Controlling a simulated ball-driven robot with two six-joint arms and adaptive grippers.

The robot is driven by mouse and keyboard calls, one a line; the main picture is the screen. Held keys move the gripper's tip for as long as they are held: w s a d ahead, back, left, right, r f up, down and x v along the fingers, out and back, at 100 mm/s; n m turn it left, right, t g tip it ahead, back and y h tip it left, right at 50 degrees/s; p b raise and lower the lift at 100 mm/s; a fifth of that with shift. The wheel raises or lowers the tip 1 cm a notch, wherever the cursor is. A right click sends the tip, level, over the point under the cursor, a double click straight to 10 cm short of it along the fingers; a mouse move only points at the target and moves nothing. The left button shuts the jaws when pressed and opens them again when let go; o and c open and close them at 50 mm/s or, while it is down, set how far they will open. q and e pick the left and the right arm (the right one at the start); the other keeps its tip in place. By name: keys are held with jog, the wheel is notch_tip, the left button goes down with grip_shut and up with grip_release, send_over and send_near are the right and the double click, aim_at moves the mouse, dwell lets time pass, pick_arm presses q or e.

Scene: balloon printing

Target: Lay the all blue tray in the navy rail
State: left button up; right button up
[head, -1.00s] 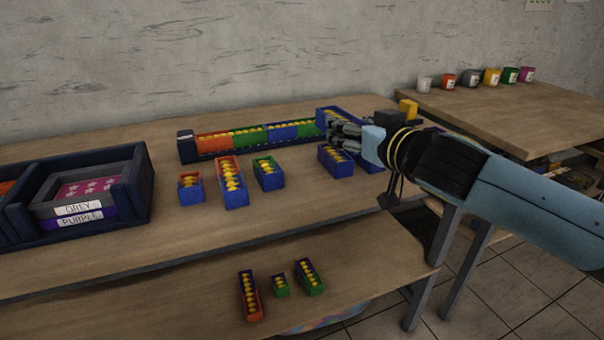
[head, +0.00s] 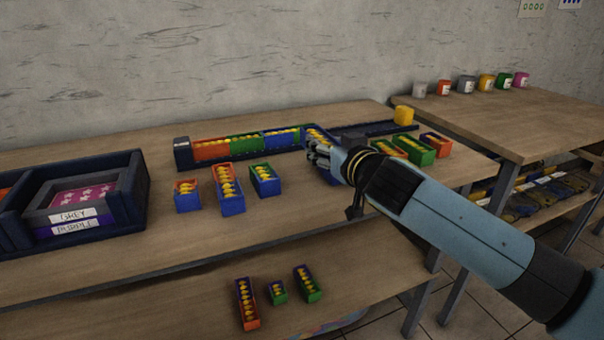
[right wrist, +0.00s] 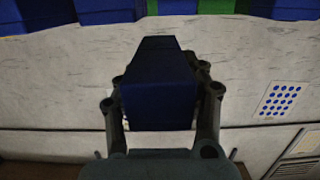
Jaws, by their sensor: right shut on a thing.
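The navy rail (head: 182,157) runs along the back of the table, with orange, green and blue trays of yellow pieces in its left part. My right gripper (head: 318,154) is shut on an all blue tray (head: 317,132), which lies at the right end of that row. The gripper hides its near part, so I cannot tell if it is fully seated. In the right wrist view the blue tray (right wrist: 158,90) is between the fingers. Another blue tray (head: 327,178) stands on the table, mostly hidden by the gripper. My left gripper is not in view.
Several loose trays stand in front of the rail, including an orange-blue one (head: 229,190). Green and orange trays (head: 420,150) stand right of my arm. A dark bin (head: 130,205) stands left.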

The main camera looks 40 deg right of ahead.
aim_at(302, 184)
jog(key=w+a+f, duration=0.3)
jog(key=shift+w+a, duration=0.2)
notch_tip(302, 184, down, 4)
jog(key=shift+r+b, duration=0.2)
jog(key=shift+b, duration=0.9)
jog(key=shift+r, duration=0.1)
jog(key=o, duration=0.8)
jog(key=shift+f, duration=0.2)
jog(key=shift+c, duration=0.2)
jog(key=o, duration=0.4)
jog(key=shift+o, duration=0.2)
